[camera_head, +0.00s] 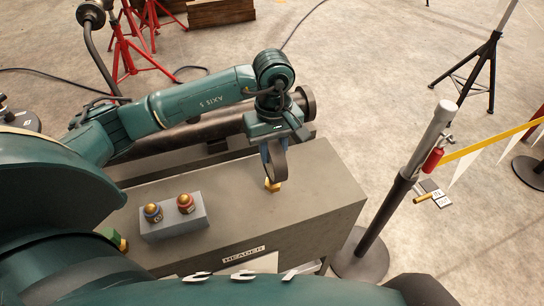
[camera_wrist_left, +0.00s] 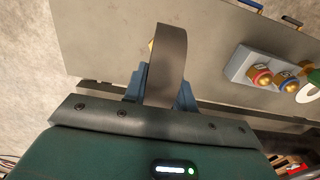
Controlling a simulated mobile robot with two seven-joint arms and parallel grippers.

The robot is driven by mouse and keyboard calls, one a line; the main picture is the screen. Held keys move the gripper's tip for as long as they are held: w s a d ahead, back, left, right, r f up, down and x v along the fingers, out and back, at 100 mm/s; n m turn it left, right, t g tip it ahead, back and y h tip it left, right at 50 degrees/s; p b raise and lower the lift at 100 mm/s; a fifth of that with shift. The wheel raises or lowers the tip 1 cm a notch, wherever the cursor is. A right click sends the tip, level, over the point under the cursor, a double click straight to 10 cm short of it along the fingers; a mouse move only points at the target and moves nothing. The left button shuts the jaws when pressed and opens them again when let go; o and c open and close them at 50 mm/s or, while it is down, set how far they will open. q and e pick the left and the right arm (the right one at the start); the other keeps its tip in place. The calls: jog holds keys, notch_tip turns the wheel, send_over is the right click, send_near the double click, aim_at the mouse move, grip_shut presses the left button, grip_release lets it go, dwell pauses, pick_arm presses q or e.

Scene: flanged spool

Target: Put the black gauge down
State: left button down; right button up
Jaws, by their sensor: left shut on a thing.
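The black gauge (camera_head: 279,167) is a dark curved band. My left gripper (camera_head: 270,148) is shut on it with blue fingers and holds it over the right part of the grey bench top (camera_head: 316,178). In the left wrist view the gauge (camera_wrist_left: 167,60) sticks out as a dark grey strip from between the blue fingers of my left gripper (camera_wrist_left: 160,92). I cannot tell whether its lower end touches the bench. A small yellow piece (camera_head: 273,186) shows at the gauge's lower end, partly hidden by it. My right gripper is not in view.
A grey block (camera_head: 175,224) with two brass-topped fittings, one blue-ringed and one red-ringed, stands left on the bench. A dark flanged cylinder (camera_head: 306,103) lies behind the bench. A post (camera_head: 405,178) stands to the right. The bench's right end is clear.

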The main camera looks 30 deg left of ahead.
pick_arm(q)
jog(key=shift+f, duration=1.55)
jog(key=c, duration=1.1)
grip_release()
